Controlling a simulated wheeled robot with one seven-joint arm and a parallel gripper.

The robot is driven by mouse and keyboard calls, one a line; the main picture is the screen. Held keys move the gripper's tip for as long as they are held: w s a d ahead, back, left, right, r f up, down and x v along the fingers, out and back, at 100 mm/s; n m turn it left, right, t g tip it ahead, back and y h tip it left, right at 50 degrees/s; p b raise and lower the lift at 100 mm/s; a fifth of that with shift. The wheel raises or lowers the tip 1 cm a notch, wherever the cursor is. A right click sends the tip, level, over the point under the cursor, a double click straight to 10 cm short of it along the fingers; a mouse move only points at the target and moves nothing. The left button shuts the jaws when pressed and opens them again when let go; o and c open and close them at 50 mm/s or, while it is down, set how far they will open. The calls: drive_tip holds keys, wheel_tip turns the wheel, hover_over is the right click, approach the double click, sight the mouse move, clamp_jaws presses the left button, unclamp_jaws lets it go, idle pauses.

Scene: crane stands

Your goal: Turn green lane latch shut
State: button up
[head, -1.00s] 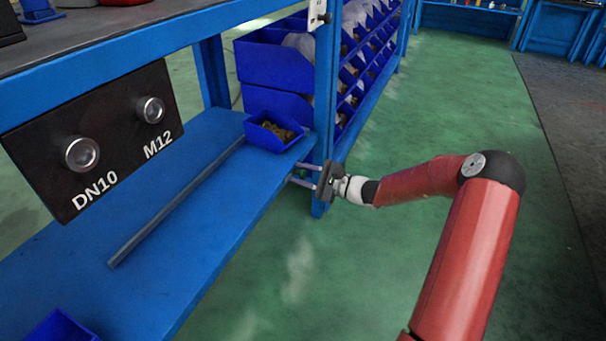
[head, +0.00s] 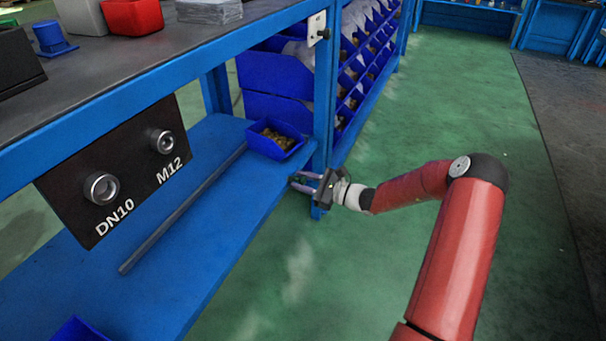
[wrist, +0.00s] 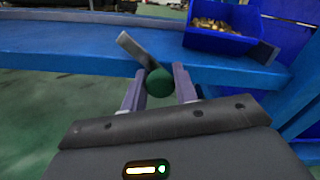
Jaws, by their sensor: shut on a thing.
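A green ball knob (wrist: 160,88) sits between the two fingers in the wrist view. A flat grey metal lever (wrist: 137,50) rises from behind it, tilted up to the left, at the blue shelf's front edge. My gripper (head: 297,183) is shut on the green knob. In the head view it reaches the shelf edge close to the blue post, and the knob is too small or hidden there to make out. The latch's pivot and catch are not clear.
A blue bin (head: 274,139) with brass-coloured parts stands on the lower shelf (head: 200,225) just behind my gripper. The blue post (head: 324,95) is close beside it. A grey bar (head: 180,212) lies along the shelf. The green floor in front is clear.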

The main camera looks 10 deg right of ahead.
drive_tip(key=m+p, duration=0.1)
drive_tip(key=m, duration=0.1)
drive_tip(key=m+p, duration=0.1)
drive_tip(key=p, duration=0.1)
drive_tip(key=m+p, duration=0.1)
drive_tip(key=m, duration=0.1)
drive_tip(key=shift+r+m+p, duration=0.25)
drive_tip(key=shift+m+p, duration=0.05)
drive_tip(key=m+p, duration=0.2)
drive_tip(key=m, duration=0.1)
drive_tip(key=shift+w+f+m+p, duration=0.1)
drive_tip(key=shift+m+p, duration=0.5)
drive_tip(key=shift+m, duration=0.8)
drive_tip(key=shift+w+d, duration=0.1)
drive_tip(key=o, duration=1)
drive_tip(key=shift+c, duration=0.2)
